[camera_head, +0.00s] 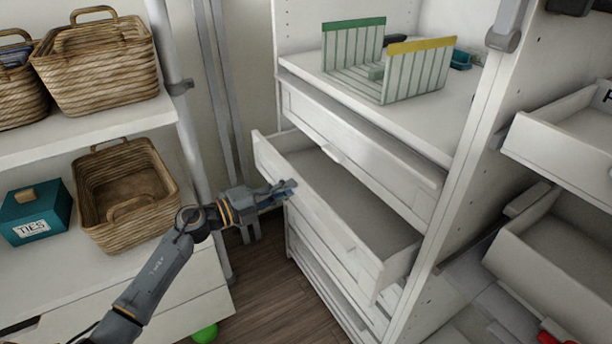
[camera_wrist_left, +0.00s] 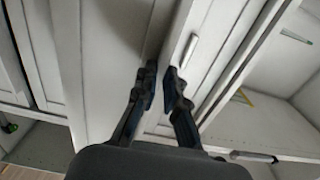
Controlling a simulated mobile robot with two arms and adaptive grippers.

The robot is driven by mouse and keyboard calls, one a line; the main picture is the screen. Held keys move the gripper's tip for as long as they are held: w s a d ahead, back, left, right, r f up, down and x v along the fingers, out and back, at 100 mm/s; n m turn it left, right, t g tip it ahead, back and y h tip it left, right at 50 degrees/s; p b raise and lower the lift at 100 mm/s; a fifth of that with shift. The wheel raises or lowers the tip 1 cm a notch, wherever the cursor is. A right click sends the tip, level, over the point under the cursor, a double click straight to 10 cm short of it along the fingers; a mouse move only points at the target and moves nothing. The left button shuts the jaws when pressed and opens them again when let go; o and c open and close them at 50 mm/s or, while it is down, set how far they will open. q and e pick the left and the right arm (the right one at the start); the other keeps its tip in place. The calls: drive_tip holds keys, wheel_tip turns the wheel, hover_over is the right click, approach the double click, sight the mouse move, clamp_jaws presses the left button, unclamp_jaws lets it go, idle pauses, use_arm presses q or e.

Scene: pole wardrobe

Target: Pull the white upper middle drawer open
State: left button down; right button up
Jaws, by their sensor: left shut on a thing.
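The white upper middle drawer (camera_head: 262,151) stands well out of the middle cabinet, below a white top drawer. Its inside shows bare and empty. In the left wrist view the fingers (camera_wrist_left: 161,80) are close together at the edge of the white panel (camera_wrist_left: 100,70), shut on what appears to be the drawer's handle. The fingers hide the handle itself. My right gripper is not in view.
The top drawer (camera_head: 400,177) above has a light handle (camera_head: 333,153). A striped organizer (camera_head: 415,75) stands on the shelf over it. Wicker baskets (camera_head: 125,185) and a teal box (camera_head: 35,212) are on the left shelves. Wood floor (camera_head: 285,295) is free before the drawers.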

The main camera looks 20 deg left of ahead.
use_arm(q)
drive_tip(key=p+v, duration=0.1)
drive_tip(key=v, duration=1.3)
drive_tip(key=shift+s+a+p, duration=0.15)
drive_tip(key=shift+a+p, duration=0.05)
drive_tip(key=shift+p, duration=0.2)
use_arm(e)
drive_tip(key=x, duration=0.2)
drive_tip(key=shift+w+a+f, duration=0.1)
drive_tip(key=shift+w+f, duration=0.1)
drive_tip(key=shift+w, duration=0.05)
use_arm(q)
drive_tip(key=c, duration=1.4)
unclamp_jaws()
drive_tip(key=v, duration=1.2)
drive_tip(key=shift+f, duration=0.1)
